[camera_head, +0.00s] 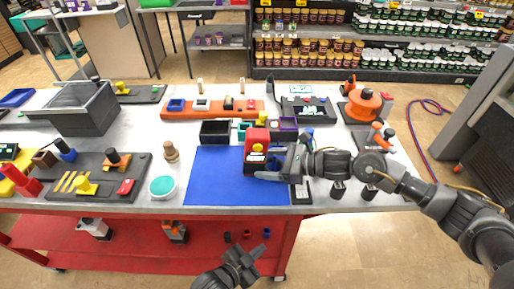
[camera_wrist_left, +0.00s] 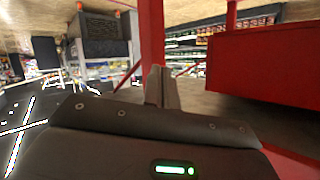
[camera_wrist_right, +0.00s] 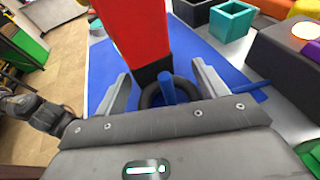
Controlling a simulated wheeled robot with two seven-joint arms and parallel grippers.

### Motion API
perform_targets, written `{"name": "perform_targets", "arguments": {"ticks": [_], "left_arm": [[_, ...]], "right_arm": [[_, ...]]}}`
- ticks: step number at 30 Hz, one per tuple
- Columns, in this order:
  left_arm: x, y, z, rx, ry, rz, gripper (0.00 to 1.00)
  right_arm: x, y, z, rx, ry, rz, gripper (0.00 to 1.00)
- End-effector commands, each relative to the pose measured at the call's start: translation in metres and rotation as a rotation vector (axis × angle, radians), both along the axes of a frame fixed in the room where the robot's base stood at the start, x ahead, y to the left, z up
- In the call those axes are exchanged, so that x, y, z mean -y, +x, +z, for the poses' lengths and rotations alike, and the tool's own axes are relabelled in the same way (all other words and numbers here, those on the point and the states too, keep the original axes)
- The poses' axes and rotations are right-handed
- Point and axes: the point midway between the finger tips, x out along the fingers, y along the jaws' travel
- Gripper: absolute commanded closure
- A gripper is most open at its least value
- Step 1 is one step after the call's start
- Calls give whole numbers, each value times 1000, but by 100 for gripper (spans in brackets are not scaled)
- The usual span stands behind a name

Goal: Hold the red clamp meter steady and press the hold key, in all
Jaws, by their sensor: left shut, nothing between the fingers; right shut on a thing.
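The red clamp meter (camera_head: 256,146) stands on the blue mat (camera_head: 235,192), near its right side, with a yellow-and-dark face toward the head camera. My right gripper (camera_head: 272,165) reaches in from the right and is shut on it, low down. In the right wrist view the meter's red body (camera_wrist_right: 138,30) rises between the fingers, with a black ring and a blue rod close to me. The hold key is too small to make out. My left gripper (camera_head: 240,268) is shut and empty, in front of the table and lower than its top; its closed fingers show in the left wrist view (camera_wrist_left: 162,85).
An orange reel (camera_head: 364,104) stands at back right. The red lower shelf (camera_head: 140,240) lies below the tabletop.

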Motion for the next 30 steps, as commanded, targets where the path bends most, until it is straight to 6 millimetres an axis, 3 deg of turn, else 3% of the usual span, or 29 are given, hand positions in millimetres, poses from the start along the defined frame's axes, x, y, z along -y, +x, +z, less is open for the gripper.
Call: {"name": "perform_targets", "arguments": {"ticks": [1, 7, 12, 15, 21, 30], "left_arm": [[8, 1, 24, 50, -18, -24, 100], [28, 0, 122, 253, -71, -94, 100], [22, 8, 200, 421, -96, -90, 100], [13, 12, 236, 500, -102, -70, 100], [-3, 17, 281, 599, -102, -35, 100], [-9, 18, 294, 629, -101, -21, 100]], "right_arm": [[1, -2, -5, -8, -8, 0, 41], [1, -2, -5, -8, -8, 0, 41], [1, -2, -5, -8, -8, 0, 41], [1, -2, -5, -8, -8, 0, 41], [1, -2, -5, -8, -8, 0, 41], [1, -2, -5, -8, -8, 0, 41]]}}
